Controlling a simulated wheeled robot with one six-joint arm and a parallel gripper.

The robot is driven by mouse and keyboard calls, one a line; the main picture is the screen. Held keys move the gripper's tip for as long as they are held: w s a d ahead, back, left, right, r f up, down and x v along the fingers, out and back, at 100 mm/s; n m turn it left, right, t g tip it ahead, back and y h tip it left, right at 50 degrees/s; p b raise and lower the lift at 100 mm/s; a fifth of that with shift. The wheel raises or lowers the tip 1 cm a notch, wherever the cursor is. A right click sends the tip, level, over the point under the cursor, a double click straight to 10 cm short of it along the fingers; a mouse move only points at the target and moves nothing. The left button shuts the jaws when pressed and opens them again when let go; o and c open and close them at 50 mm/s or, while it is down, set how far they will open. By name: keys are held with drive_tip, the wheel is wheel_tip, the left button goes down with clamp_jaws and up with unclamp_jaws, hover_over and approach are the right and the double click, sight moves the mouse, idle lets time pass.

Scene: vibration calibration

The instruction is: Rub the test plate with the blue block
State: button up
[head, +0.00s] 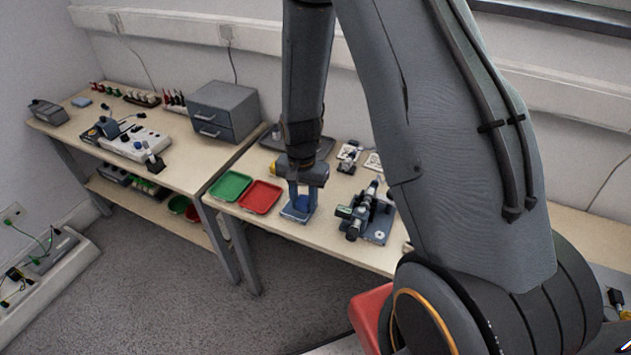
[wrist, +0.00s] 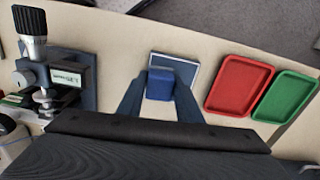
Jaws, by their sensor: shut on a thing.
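The blue block (wrist: 160,84) is between the two fingers of my gripper (wrist: 160,92) in the wrist view. My gripper is shut on it, and it also shows in the head view (head: 302,203). The test plate (wrist: 178,67) is a grey-blue square with a pale edge, lying on the bench under the block. In the head view the plate (head: 297,215) shows around the gripper's fingertips. The block is over the plate; I cannot tell whether they touch.
A red tray (head: 260,197) and a green tray (head: 230,186) lie left of the plate in the head view. A microscope-like instrument (head: 367,212) stands close on the right. A grey drawer unit (head: 223,110) stands on the left bench. Bare bench lies in front of the plate.

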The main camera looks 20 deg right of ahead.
drive_tip(key=shift+s+d, duration=0.6)
drive_tip(key=shift+s+r+p, duration=0.15)
drive_tip(key=shift+r+p, duration=0.1)
drive_tip(key=shift+p, duration=0.2)
wheel_tip(320, 180, up, 3)
drive_tip(key=shift+r+p, duration=0.1)
drive_tip(key=shift+p, duration=0.45)
drive_tip(key=shift+d+r+p, duration=0.1)
drive_tip(key=shift+r+p, duration=1.65)
drive_tip(key=shift+r, duration=0.65)
